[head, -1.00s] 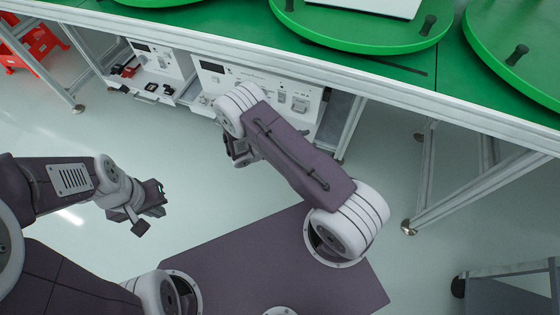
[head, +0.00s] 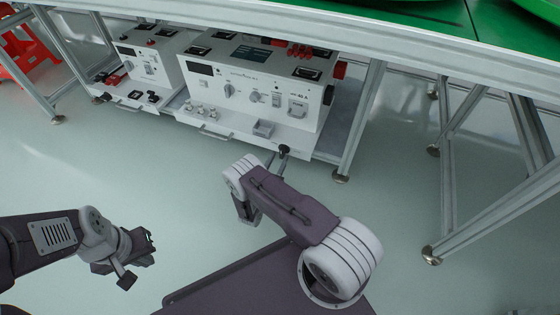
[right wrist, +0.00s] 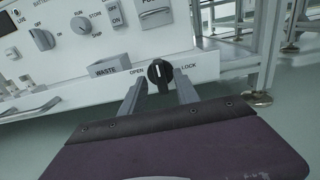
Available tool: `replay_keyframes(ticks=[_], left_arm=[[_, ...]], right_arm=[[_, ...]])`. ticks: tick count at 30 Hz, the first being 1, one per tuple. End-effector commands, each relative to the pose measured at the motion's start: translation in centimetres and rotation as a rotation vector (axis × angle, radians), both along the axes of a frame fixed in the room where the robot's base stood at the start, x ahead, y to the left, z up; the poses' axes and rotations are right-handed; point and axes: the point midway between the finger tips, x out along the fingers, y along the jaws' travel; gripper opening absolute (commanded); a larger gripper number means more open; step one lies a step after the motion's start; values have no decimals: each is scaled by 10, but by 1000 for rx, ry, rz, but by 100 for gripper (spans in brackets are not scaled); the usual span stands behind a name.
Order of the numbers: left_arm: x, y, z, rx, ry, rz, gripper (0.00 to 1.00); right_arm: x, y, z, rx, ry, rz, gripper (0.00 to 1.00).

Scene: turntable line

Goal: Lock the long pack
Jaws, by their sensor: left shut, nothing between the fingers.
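The long pack (head: 290,108) is a white unit on the low shelf under the table, with dials, switches and a readout on its front. A black knob (right wrist: 159,75) sits at its lower front right, between the words OPEN on the left and LOCK on the right. The knob's pale mark looks about upright. The knob also shows in the head view (head: 284,151). My right gripper (right wrist: 159,84) is open, with one finger on each side of the knob; I cannot tell if they touch it. My left gripper (head: 138,262) is shut and empty over the floor.
A shorter white unit (head: 146,62) stands left of the long pack. A grey box marked WASTE (right wrist: 110,65) is left of the knob. A metal table leg (head: 360,120) stands close right of the knob. Open floor (head: 120,170) lies in front.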

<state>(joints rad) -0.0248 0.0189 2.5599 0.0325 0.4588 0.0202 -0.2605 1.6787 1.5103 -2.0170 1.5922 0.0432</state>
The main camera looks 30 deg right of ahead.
Motion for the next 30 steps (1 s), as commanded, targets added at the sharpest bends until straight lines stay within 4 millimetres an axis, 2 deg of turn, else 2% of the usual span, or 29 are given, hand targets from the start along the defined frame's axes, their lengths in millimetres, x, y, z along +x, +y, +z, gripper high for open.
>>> replay_keyframes(ticks=[1, 3, 13, 17, 30], left_arm=[[0, 0, -10, 0, 0, 0, 0], [0, 0, -14, 0, 0, 0, 0], [0, 0, -14, 0, 0, 0, 0], [0, 0, -14, 0, 0, 0, 0], [0, 0, -9, 0, 0, 0, 0]], right_arm=[[5, -6, -5, 1, -3, -4, 37], [10, -12, -3, 0, -1, -3, 37], [14, -16, 1, 0, 1, 0, 37], [14, -16, 0, 0, 1, 0, 1], [14, -16, 2, 39, -44, 0, 0]])
